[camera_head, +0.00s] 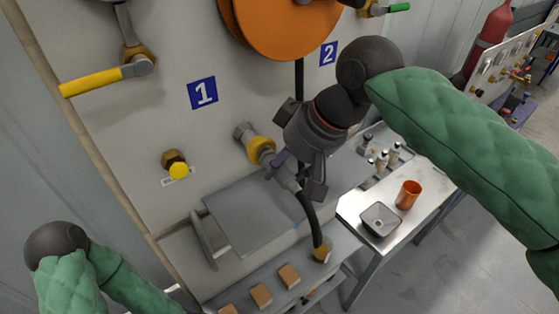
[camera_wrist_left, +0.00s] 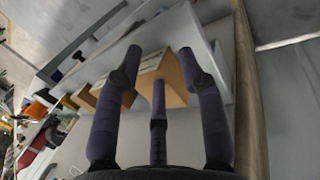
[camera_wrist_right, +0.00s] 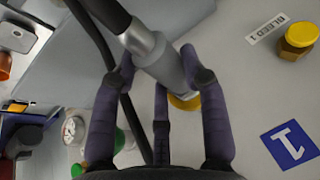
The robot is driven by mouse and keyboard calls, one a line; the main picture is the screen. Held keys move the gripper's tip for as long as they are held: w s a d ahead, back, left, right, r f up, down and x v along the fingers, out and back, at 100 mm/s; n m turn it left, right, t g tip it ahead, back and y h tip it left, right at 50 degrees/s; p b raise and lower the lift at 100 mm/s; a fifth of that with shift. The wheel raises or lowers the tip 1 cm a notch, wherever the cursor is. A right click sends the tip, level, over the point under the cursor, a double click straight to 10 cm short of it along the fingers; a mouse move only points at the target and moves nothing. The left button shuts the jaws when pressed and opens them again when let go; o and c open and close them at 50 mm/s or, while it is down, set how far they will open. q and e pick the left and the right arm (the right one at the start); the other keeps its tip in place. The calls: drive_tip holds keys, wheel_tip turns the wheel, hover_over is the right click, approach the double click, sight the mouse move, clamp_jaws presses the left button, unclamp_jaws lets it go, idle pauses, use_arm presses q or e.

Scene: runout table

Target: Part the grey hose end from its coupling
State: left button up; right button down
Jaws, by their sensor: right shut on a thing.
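The grey hose end (camera_head: 290,181) points up and left at the coupling with its yellow collar (camera_head: 262,150) on the panel; it lines up with the collar, but I cannot tell whether they are still joined. My right gripper (camera_head: 282,168) is shut on the hose end, just below the collar. In the right wrist view the grey hose end (camera_wrist_right: 160,58) lies between the fingers, and part of the yellow collar (camera_wrist_right: 185,102) shows behind it. My left gripper (camera_wrist_left: 161,52) is open, with a wooden block (camera_wrist_left: 165,75) beyond its fingers; it is hidden in the head view.
A black hose (camera_head: 312,222) hangs from the hose end down to the lower shelf. A yellow-capped bleed fitting (camera_head: 176,165) and a yellow lever (camera_head: 95,81) are on the panel at left. An orange cup (camera_head: 408,194) and grey tray (camera_head: 380,219) stand on the right bench.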

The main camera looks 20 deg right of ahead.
use_arm(q)
drive_tip(key=shift+f, duration=0.15)
use_arm(e)
drive_tip(key=shift+s+d+f, duration=0.1)
drive_tip(key=shift+s+f, duration=0.3)
drive_tip(key=shift+s, duration=0.1)
drive_tip(key=shift+s+d, duration=0.1)
drive_tip(key=shift+s, duration=0.15)
use_arm(q)
drive_tip(key=shift+s+d+b, duration=0.15)
drive_tip(key=shift+s+d, duration=0.05)
drive_tip(key=shift+s, duration=0.3)
drive_tip(key=shift+s+d+b, duration=0.15)
drive_tip(key=shift+s+d, duration=0.05)
drive_tip(key=shift+s, duration=0.25)
drive_tip(key=shift+w+a+f, duration=0.15)
drive_tip(key=shift+w, duration=0.3)
drive_tip(key=shift+w+a+f, duration=0.1)
drive_tip(key=shift+w, duration=0.05)
drive_tip(key=shift+s, duration=0.25)
use_arm(e)
drive_tip(key=s, duration=0.1)
drive_tip(key=s+d, duration=0.1)
drive_tip(key=s, duration=0.2)
drive_tip(key=shift+s+d+r, duration=0.1)
drive_tip(key=shift+d+r, duration=0.1)
drive_tip(key=shift+d, duration=0.15)
